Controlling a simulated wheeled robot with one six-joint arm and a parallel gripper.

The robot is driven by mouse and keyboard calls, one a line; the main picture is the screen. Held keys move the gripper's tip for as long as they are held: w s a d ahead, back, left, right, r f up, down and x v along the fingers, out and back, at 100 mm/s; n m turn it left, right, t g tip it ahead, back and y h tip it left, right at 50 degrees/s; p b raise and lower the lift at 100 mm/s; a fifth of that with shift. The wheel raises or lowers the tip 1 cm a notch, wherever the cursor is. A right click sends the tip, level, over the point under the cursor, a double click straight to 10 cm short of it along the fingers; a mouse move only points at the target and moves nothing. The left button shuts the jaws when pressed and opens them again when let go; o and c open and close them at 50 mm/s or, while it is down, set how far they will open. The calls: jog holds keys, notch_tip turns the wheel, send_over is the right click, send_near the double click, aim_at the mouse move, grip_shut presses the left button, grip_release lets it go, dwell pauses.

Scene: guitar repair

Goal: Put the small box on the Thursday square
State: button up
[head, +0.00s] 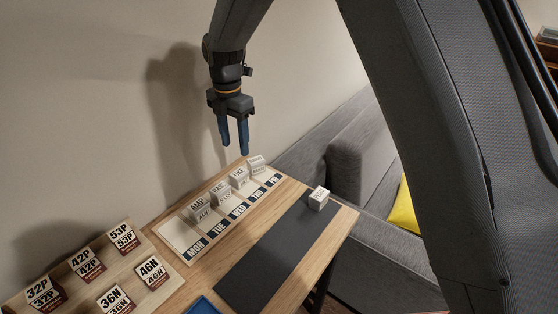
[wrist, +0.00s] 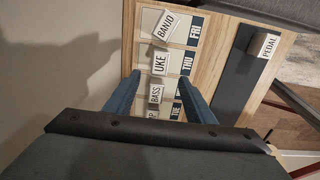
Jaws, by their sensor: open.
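A small white box marked PEDAL (head: 318,198) sits on the dark strip near the table's right end; it also shows at right in the wrist view (wrist: 264,46). The Thursday label, THU (head: 257,195), is on the weekday board; it also shows in the wrist view (wrist: 187,62). A white box marked UKE (head: 239,177) appears to stand in the Thursday row, also in the wrist view (wrist: 160,63). My gripper (head: 234,149) is open and empty, pointing down above the far side of the board, apart from the PEDAL box.
White boxes marked AMP (head: 199,208), BASS (head: 221,192) and BANJO (head: 256,166) stand along the board; the Monday square (head: 176,234) looks bare. A wooden stand with several labelled boxes (head: 88,264) is at left. The dark strip (head: 262,262) is mostly clear. A wall rises behind.

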jog(key=s+d+r+m, duration=0.1)
jog(key=s+d+m, duration=0.2)
jog(key=d+m, duration=0.45)
jog(key=s+d+r+m, duration=0.1)
jog(key=s+d+m, duration=0.3)
jog(key=d, duration=0.6)
jog(key=s+d+f+m+t, duration=0.1)
jog(key=s+d+m, duration=1.3)
jog(key=m, duration=0.3)
jog(key=shift+s+f, duration=0.3)
jog(key=shift+s, duration=0.45)
